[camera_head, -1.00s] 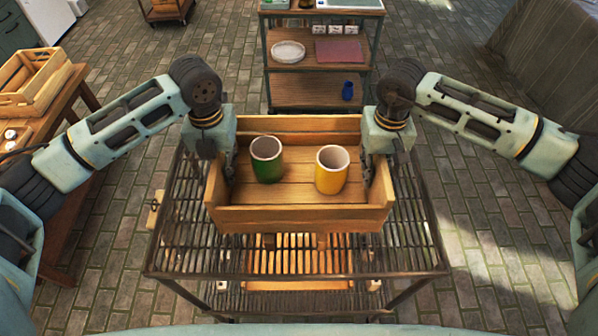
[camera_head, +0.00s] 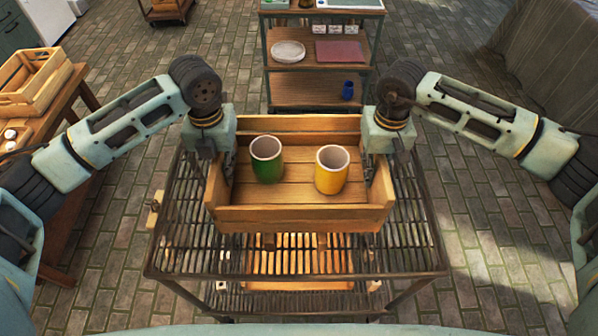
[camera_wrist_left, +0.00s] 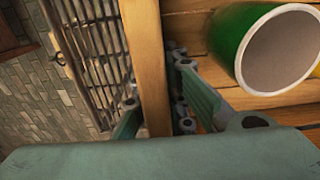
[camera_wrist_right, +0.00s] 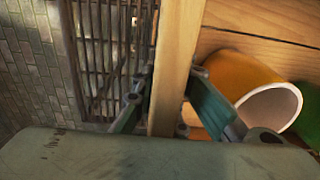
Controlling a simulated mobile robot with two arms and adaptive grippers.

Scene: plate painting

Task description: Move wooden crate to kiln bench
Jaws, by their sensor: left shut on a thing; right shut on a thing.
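The wooden crate (camera_head: 300,218) is level in front of me, over a dark slatted metal rack (camera_head: 190,262). I cannot tell whether it touches the slats. A green mug (camera_head: 267,168) and a yellow mug (camera_head: 331,180) stand upright inside it. My left gripper (camera_head: 228,168) is shut on the crate's left end wall (camera_wrist_left: 146,45), one finger on each side. My right gripper (camera_head: 371,170) is shut likewise on its right end wall (camera_wrist_right: 178,45). The green mug is close to the inner left finger, the yellow mug close to the inner right finger.
A shelf unit (camera_head: 320,17) with a plate (camera_head: 288,51), a mauve board (camera_head: 339,51) and a blue cup (camera_head: 347,90) stands ahead. A wooden table (camera_head: 60,120) with another slatted crate (camera_head: 36,82) is at left. A grey draped surface (camera_head: 540,60) is at right. Brick floor lies between.

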